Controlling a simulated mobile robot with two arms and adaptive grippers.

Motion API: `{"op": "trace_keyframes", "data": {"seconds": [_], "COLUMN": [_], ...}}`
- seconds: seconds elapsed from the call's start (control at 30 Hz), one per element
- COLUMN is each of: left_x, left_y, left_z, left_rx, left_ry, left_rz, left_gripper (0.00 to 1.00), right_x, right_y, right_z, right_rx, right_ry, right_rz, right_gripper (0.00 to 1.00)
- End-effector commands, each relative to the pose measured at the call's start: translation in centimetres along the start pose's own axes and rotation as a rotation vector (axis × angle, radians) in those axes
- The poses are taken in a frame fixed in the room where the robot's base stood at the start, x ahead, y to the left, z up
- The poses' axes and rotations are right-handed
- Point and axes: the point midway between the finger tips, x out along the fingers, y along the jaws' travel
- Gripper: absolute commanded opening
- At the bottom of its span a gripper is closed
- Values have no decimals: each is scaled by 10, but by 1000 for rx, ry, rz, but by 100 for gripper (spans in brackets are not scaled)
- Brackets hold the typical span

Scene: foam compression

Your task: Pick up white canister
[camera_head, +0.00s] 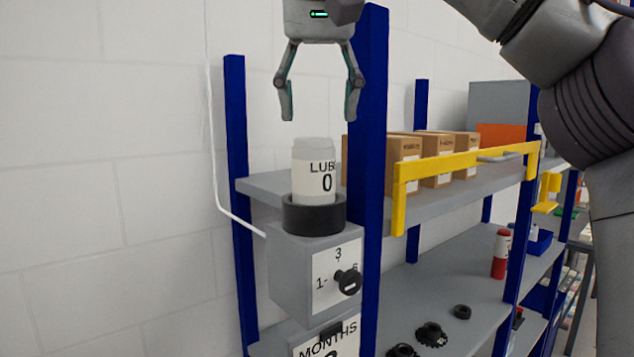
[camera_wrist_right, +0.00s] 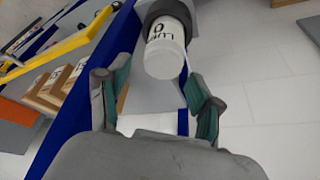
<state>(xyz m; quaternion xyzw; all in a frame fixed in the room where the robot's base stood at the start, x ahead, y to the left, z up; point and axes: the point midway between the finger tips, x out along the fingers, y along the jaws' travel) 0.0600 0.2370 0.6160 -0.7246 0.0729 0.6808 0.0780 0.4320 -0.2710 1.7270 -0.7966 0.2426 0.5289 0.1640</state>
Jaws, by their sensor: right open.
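The white canister (camera_head: 314,172) stands upright in a black ring (camera_head: 314,213) on top of a grey dispenser box (camera_head: 290,270). In the right wrist view the canister (camera_wrist_right: 166,48) shows beyond the fingertips of the open gripper (camera_wrist_right: 158,82). My left gripper is not in view.
A blue shelf post (camera_head: 371,150) stands close to the right of the canister. Cardboard boxes (camera_head: 405,150) and a yellow bar (camera_head: 465,165) are on the upper shelf. A white wall (camera_head: 110,180) is behind; room to the left is free.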

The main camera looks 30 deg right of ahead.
Motion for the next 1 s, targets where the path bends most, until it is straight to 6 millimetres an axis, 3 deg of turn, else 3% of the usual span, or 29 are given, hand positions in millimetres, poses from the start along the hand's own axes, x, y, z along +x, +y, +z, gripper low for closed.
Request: {"op": "trace_keyframes", "data": {"seconds": [0.13, 0.27, 0.4, 0.6, 0.73, 0.9, 1.0], "left_x": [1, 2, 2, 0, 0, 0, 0], "left_y": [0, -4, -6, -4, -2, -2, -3], "left_z": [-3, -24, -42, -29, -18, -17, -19], "left_rx": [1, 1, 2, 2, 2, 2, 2], "left_ry": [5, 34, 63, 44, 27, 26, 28], "left_rz": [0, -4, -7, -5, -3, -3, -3], "left_gripper": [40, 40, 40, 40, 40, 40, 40], "right_x": [20, 26, 47, 73, 78, 77, 77], "right_y": [0, 0, 0, 0, 0, 0, 0], "right_z": [0, 0, 0, 0, 0, 0, 0], "right_rx": [-1, -1, -2, -2, 2, 1, 1], "right_ry": [-4, -2, -6, -5, -1, 0, 0], "right_rz": [2, 1, 2, 2, 1, 1, 1], "right_gripper": [65, 65, 65, 65, 65, 65, 49]}}
